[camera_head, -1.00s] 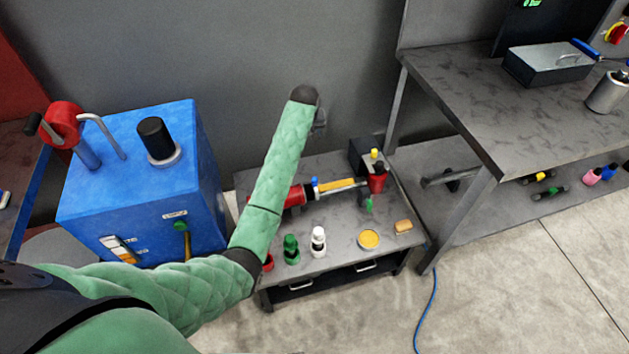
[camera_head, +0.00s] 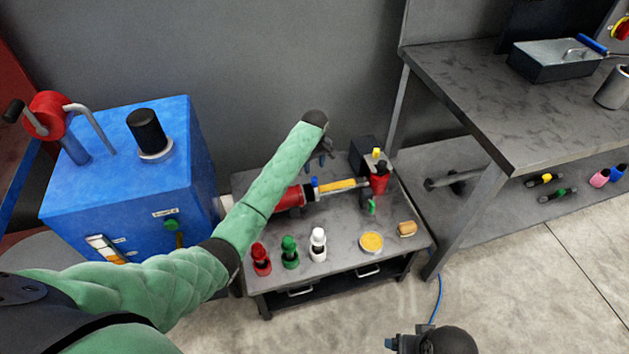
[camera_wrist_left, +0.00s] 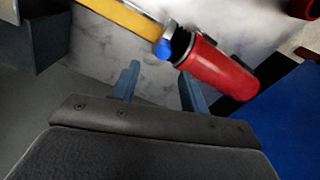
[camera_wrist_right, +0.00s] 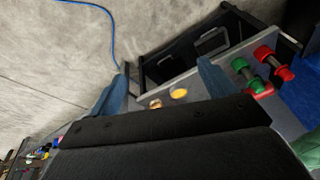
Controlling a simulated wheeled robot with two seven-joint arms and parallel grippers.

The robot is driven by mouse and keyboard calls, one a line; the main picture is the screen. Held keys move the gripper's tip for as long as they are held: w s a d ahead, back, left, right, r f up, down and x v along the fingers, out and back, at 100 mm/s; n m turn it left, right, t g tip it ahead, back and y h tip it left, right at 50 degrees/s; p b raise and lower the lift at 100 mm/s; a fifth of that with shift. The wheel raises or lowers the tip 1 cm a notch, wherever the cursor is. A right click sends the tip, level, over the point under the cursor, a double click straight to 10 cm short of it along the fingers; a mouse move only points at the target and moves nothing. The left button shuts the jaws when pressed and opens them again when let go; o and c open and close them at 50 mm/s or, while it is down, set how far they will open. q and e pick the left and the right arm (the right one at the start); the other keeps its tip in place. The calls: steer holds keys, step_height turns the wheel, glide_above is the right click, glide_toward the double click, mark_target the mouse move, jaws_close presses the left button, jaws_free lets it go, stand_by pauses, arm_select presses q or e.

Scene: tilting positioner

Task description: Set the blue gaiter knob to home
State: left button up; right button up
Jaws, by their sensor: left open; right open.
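A small blue knob (camera_head: 315,184) stands up from a red and yellow device (camera_head: 342,186) on the low grey bench. In the left wrist view the blue knob (camera_wrist_left: 163,48) sits at the end of the yellow bar, against a red cylinder (camera_wrist_left: 218,70). My left gripper (camera_head: 322,162) is open and empty, just behind the knob in the head view. Its fingers (camera_wrist_left: 160,82) show apart below the knob in the left wrist view, not around it. My right gripper (camera_head: 392,343) is low in front of the bench; its open, empty fingers show in its wrist view (camera_wrist_right: 162,86).
A blue cabinet (camera_head: 115,190) with a red crank and black cylinder stands left. Red (camera_head: 261,259), green (camera_head: 289,252) and white (camera_head: 318,244) pieces line the bench front, beside a yellow disc (camera_head: 371,242). A tall workbench (camera_head: 490,115) stands right. A blue cable lies on the floor.

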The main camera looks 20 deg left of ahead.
mark_target(315, 178)
arm_select(q)
steer(key=shift+s+d+n, duration=0.1)
steer(key=shift+s+n, duration=0.1)
steer(key=shift+n, duration=0.8)
steer(key=shift+f+n, duration=0.1)
steer(key=shift+n, duration=0.6)
steer(key=shift+f+p, duration=0.45)
steer(key=shift+f, duration=3.4)
arm_select(e)
steer(key=shift+s+f+g, duration=0.2)
steer(key=shift+f+g, duration=0.15)
steer(key=shift+f, duration=0.65)
steer(key=shift+s+f+g, duration=0.2)
steer(key=shift+f+g, duration=0.15)
steer(key=shift+f, duration=0.6)
arm_select(q)
jaws_close()
